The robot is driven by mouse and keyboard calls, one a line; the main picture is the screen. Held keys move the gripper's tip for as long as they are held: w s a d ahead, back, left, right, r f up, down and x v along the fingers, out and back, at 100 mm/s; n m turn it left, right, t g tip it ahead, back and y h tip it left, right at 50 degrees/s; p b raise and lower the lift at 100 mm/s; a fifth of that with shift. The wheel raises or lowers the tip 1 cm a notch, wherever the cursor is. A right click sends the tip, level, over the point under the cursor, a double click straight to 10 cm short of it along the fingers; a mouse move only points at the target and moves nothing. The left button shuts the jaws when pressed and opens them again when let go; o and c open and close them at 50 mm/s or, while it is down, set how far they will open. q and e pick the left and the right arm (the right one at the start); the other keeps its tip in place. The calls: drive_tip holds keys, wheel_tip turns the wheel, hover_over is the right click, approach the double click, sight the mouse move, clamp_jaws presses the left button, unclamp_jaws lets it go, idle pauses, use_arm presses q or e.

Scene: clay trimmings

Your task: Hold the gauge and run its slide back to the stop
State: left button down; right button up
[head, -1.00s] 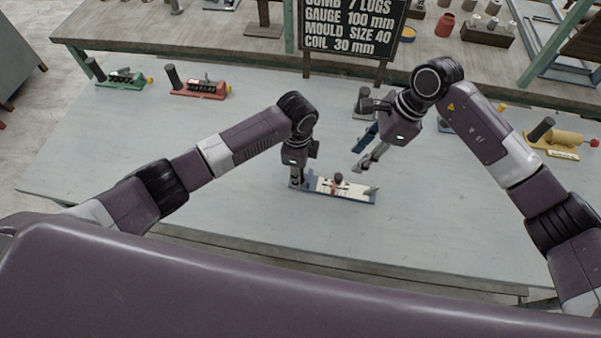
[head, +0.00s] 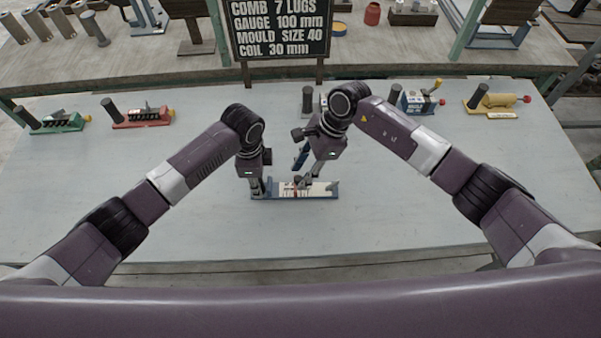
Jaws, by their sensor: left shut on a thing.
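The gauge (head: 325,188) is a long, low tool with a blue base and a pale scale face, lying on the grey table. My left gripper (head: 257,190) is shut on the left end of the gauge. My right gripper (head: 304,183) is low over the middle of the gauge, at the slide. A small red part (head: 296,190) of the slide shows beside its fingertips; the rest of the slide is hidden. I cannot tell whether the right fingers are closed or touching the slide.
A green tool (head: 60,122), a red tool (head: 145,117), a blue tool (head: 417,101) and a yellow tool (head: 497,101) stand along the table's back. A black sign (head: 280,30) stands behind them. The table front is clear.

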drive_tip(key=shift+a+f, duration=0.15)
drive_tip(key=shift+f, duration=0.25)
drive_tip(key=shift+c, duration=0.3)
clamp_jaws()
